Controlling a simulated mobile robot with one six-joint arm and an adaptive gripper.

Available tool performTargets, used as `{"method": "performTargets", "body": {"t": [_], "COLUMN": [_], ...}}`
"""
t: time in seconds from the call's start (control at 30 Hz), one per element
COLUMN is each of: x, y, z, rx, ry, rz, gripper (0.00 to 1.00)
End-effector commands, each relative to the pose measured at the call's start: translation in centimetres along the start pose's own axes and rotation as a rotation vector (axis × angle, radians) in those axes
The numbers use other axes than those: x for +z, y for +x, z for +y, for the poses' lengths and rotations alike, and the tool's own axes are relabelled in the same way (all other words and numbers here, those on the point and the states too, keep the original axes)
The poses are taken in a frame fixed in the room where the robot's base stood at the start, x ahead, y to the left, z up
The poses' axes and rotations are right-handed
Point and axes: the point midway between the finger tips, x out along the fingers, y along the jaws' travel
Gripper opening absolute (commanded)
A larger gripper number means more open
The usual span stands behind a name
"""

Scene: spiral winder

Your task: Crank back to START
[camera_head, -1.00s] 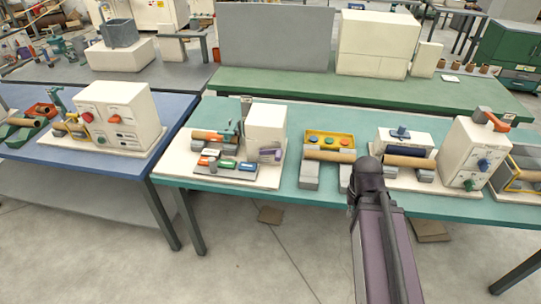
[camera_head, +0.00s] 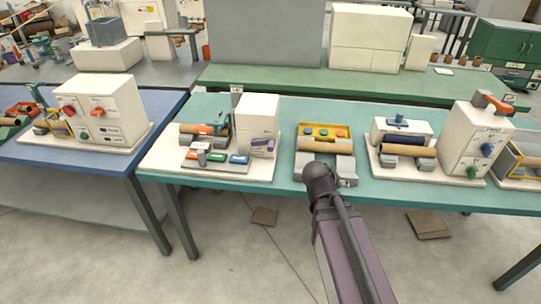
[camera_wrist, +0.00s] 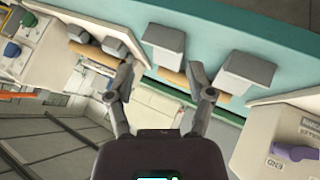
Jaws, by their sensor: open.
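A white box (camera_head: 258,122) stands on a white base on the teal table, with a small purple handle (camera_head: 263,146) on its front. The purple handle also shows in the wrist view (camera_wrist: 295,152), with a small label below it that I cannot read surely. My gripper (camera_wrist: 166,72) is open, its fingers apart with nothing between them. In the wrist view it is left of the handle and does not touch it. My gripper cannot be made out in the head view; only my dark arm shows at the table's front edge. No START mark is readable.
Left of the box is a brown roll (camera_head: 192,128) with coloured blocks. A yellow tray (camera_head: 325,133) and a tan tube (camera_head: 325,147) on grey blocks are right of it. Another white box (camera_head: 473,140) with an orange handle stands further right. Bare teal tabletop lies between stations.

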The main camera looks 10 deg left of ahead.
Motion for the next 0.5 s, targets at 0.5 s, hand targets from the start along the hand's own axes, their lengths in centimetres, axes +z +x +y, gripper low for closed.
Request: {"method": "performTargets", "body": {"t": [0.5], "x": [-6.0], "y": [-3.9], "z": [-13.8], "rx": [0.073], "ry": [-0.125], "rz": [0.736], "gripper": [0.69]}}
